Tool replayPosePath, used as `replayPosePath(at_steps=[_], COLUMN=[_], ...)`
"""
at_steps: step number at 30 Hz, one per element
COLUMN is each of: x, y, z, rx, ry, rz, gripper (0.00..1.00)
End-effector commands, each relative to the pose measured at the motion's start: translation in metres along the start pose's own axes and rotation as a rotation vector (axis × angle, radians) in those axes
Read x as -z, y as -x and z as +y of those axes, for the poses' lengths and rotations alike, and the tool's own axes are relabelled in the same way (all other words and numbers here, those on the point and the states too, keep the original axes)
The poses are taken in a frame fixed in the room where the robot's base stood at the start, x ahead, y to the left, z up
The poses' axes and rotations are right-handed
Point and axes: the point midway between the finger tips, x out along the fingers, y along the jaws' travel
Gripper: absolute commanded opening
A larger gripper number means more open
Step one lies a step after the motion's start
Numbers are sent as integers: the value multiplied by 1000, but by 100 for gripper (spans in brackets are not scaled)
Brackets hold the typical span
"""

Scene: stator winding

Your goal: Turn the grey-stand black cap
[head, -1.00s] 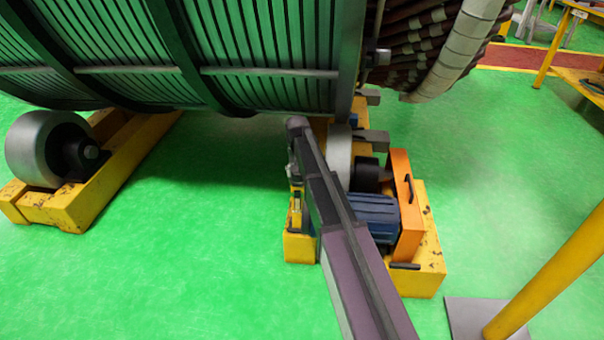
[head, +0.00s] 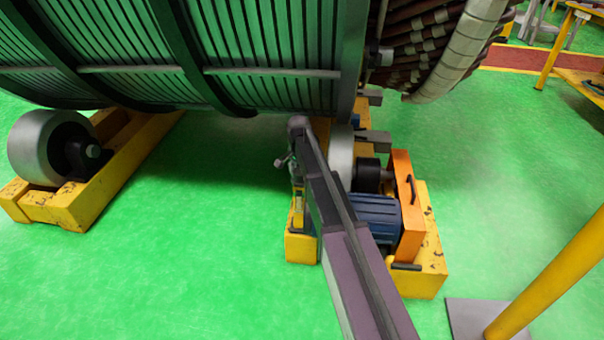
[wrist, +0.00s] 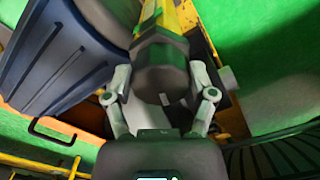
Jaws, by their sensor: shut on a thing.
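In the wrist view my gripper (wrist: 161,85) has one finger on each side of a dark, rounded black cap (wrist: 160,72) and is shut on it. A pale surface shows beneath the cap, between the fingers. In the head view my arm reaches in from the bottom, and only a small part of my gripper (head: 284,161) shows left of it. The cap's held part is hidden there. A grey roller (head: 341,155) with a black hub (head: 367,176) stands just right of my arm; I cannot make out a separate grey stand.
A blue finned motor (head: 374,216) and an orange plate with a handle (head: 404,190) sit on the yellow base (head: 428,240). The large stator drum (head: 260,50) hangs close above. Another roller (head: 34,148) is at left. Green floor lies free between the bases.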

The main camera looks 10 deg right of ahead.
Motion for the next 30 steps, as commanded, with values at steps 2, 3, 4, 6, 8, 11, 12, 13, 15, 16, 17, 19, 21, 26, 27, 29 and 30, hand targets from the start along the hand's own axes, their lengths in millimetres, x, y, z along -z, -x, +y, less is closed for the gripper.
replayPosePath(at_steps=[2, 3, 4, 6, 8, 11, 12, 13, 15, 16, 17, 19, 21, 26, 27, 29, 30], x=[4, 4, 4, 4, 4, 4, 4, 4, 4, 4, 3, 3, 3, 2, 2, 2, 2], y=[0, 0, 0, 0, 0, 0, 0, 0, 0, 0, 0, 0, 0, 0, 0, 1, 2], z=[5, 6, 6, 6, 6, 7, 7, 7, 6, 6, 6, 5, 4, 3, 3, 3, 3], rx=[-10, -11, -11, -11, -11, -11, -12, -12, -11, -11, -10, -9, -8, -6, -6, -6, -6], ry=[-11, -12, -12, -12, -12, -12, -12, -12, -11, -11, -10, -9, -8, -7, -7, -7, -7], rz=[7, 7, 7, 7, 6, 6, 6, 6, 5, 5, 5, 5, 5, 4, 4, 4, 4], gripper=[25, 25, 25, 25, 25, 25, 81, 90, 100, 100, 100, 100, 100, 100, 100, 100, 100])
